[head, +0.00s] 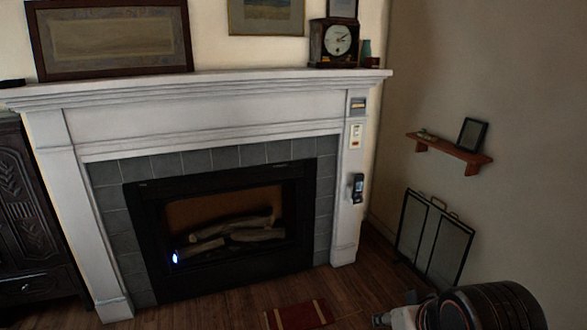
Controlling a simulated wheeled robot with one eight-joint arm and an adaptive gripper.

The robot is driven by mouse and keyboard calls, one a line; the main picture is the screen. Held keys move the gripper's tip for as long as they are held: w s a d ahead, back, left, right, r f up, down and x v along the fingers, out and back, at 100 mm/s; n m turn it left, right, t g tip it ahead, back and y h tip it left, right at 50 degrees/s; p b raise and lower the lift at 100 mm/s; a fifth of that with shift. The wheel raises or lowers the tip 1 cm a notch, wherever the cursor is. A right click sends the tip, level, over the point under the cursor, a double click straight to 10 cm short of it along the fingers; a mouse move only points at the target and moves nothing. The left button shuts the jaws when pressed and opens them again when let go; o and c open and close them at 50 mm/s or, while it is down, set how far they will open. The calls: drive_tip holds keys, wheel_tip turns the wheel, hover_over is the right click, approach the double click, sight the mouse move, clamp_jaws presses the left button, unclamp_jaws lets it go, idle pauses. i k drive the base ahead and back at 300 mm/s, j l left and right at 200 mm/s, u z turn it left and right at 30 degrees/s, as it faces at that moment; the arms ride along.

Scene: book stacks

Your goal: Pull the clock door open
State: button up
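The clock (318,46) is a dark wooden box with a round pale dial (338,39). It stands upright near the right end of the white mantel shelf. Its front faces into the room and its door looks shut, though the door's edge and any handle are too small to make out. Part of my arm shows at the bottom right corner, low and far from the clock. I cannot make out my gripper's fingers there.
The white mantel (240,84) surrounds a fireplace (220,232). A wall shelf (450,151) and a folding screen (434,240) are at the right. A dark cabinet (32,215) stands left. A red mat (299,315) lies in front.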

sight(357, 40)
drive_tip(key=i, duration=2.15)
